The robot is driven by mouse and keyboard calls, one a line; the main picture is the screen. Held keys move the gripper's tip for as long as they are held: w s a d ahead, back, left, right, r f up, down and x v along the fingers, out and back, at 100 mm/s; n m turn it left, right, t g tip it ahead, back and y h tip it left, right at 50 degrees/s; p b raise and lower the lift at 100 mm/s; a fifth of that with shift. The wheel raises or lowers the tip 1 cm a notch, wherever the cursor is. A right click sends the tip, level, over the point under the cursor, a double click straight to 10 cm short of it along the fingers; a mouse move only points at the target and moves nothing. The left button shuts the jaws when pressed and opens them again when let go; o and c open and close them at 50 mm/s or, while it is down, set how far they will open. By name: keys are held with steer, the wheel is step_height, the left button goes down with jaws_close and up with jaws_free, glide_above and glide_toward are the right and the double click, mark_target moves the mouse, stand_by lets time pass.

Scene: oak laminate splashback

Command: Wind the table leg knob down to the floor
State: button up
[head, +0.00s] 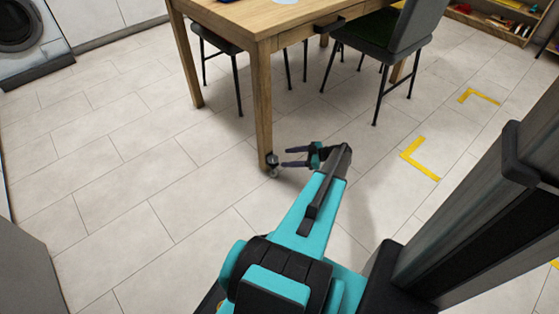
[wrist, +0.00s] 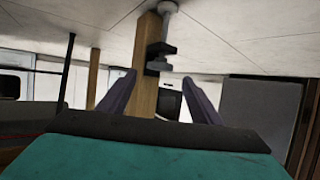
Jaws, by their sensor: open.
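The wooden table (head: 265,38) has a near leg (head: 263,100) with a small dark and silver foot fitting (head: 272,165) at its lower end. The wrist view, upside down with the floor at top, shows this leg (wrist: 145,85), a dark bracket-like part (wrist: 158,50) and a silver post (wrist: 165,20) beside the leg near the floor. I cannot tell exactly which part is the knob, or whether the foot touches the floor. My gripper (head: 286,157) is open, just right of the fitting in the head view. Its fingers (wrist: 158,76) are spread and hold nothing.
A dark chair (head: 392,38) stands at the table's right side. A washing machine (head: 28,30) is at far left, and a shelf of small items (head: 500,20) at far right. Yellow corner marks (head: 420,160) lie on the tiles. The floor left of the leg is clear.

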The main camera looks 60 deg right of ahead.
mark_target(275, 159)
steer(key=shift+b+x, duration=0.55)
steer(key=shift+x, duration=2.1)
steer(key=c, duration=1.1)
